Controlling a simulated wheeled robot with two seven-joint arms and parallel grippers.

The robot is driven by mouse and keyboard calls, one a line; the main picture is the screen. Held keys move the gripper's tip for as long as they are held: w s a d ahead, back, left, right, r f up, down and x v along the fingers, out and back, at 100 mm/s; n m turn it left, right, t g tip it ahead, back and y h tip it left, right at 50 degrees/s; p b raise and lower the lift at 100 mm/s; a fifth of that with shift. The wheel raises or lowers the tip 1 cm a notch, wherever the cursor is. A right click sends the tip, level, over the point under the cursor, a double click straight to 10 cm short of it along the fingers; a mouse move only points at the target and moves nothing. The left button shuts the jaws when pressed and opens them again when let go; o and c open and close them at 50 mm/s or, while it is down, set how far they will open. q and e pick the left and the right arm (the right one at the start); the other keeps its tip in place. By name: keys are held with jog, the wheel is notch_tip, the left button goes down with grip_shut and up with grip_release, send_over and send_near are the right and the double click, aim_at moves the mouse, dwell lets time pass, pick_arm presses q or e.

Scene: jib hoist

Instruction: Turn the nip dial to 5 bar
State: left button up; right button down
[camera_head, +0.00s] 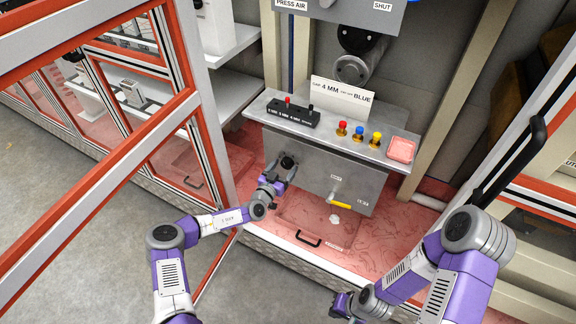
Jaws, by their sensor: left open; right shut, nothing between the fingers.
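The nip dial appears as a dark round knob (287,162) on the left part of the grey front panel (312,170), below the shelf. Its pointer and scale are too small to read. My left gripper (280,171) is open right in front of the dial, its fingers at the dial's lower left and right. I cannot tell whether they touch it. My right gripper (338,304) is shut and empty, low in the view, well away from the panel.
A yellow-handled valve (340,203) sits on the panel's right. The shelf (258,108) above holds a black block (292,112), red, blue and yellow knobs (358,133), a sign (341,99) and a pink tray (401,150). A red-framed door (197,100) stands left of my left arm.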

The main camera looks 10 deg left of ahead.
pick_arm(q)
jog(key=shift+w, duration=0.2)
jog(key=shift+s+r, duration=0.1)
jog(key=shift+c, duration=0.8)
jog(key=c, duration=0.9)
